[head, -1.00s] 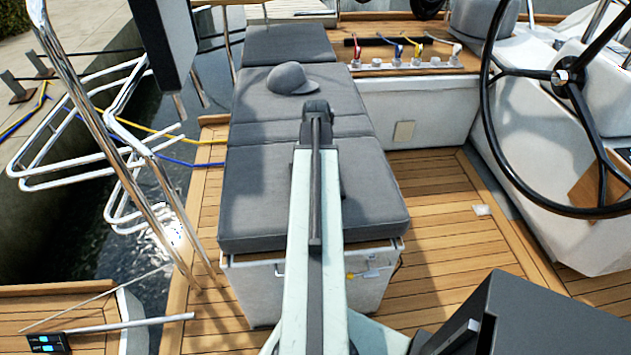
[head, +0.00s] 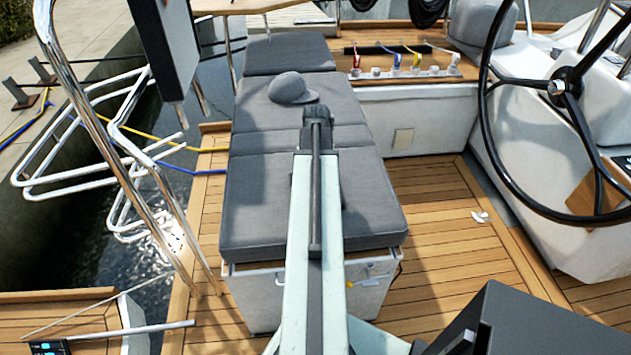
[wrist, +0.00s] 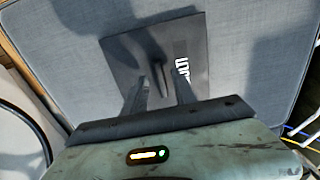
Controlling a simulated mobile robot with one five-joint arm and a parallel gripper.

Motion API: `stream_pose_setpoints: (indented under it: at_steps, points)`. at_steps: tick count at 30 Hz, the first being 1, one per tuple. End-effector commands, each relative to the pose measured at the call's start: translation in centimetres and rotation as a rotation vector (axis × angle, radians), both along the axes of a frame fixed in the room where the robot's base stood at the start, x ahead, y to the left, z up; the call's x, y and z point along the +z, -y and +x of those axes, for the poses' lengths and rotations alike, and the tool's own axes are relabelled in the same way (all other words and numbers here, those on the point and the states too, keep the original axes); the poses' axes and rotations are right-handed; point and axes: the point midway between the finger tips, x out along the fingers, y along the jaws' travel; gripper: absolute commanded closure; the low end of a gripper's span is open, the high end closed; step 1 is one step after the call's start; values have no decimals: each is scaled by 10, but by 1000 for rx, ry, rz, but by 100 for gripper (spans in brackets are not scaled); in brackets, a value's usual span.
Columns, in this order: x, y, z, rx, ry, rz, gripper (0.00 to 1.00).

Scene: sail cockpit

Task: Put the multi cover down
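The multi cover (wrist: 132,50) is a dark, roughly square piece with white lettering near its right side. In the wrist view it appears to lie flat on the grey cushion (wrist: 235,55), though any small gap under it cannot be told. A narrow upright tab rises from its middle. My gripper (wrist: 160,85) is over the cover, its two dark fingers apart on either side of the tab, with gaps visible. In the head view the long grey cushioned bench (head: 262,205) lies under my arm, which hides the cover and the gripper.
A grey cap (head: 292,88) lies farther back on the cushions. A steering wheel (head: 556,88) stands at right. Steel rails (head: 95,130) are at left. A small white thing (head: 480,216) lies on the open teak floor (head: 440,240).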

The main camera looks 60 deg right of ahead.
Motion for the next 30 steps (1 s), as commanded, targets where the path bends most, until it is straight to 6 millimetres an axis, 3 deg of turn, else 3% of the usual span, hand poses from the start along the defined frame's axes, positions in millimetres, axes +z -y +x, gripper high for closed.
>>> stream_pose_setpoints:
  at_steps: [1, 12, 26, 29, 30]
  points:
    - [20, 0, 0, 0, 0, 0, 67]
    - [95, 0, 0, -1, 0, 0, 67]
    - [99, -2, 2, 4, 0, 0, 67]
    - [99, -23, 31, 58, 1, 1, 67]
    - [99, -41, 52, 100, 1, 1, 67]
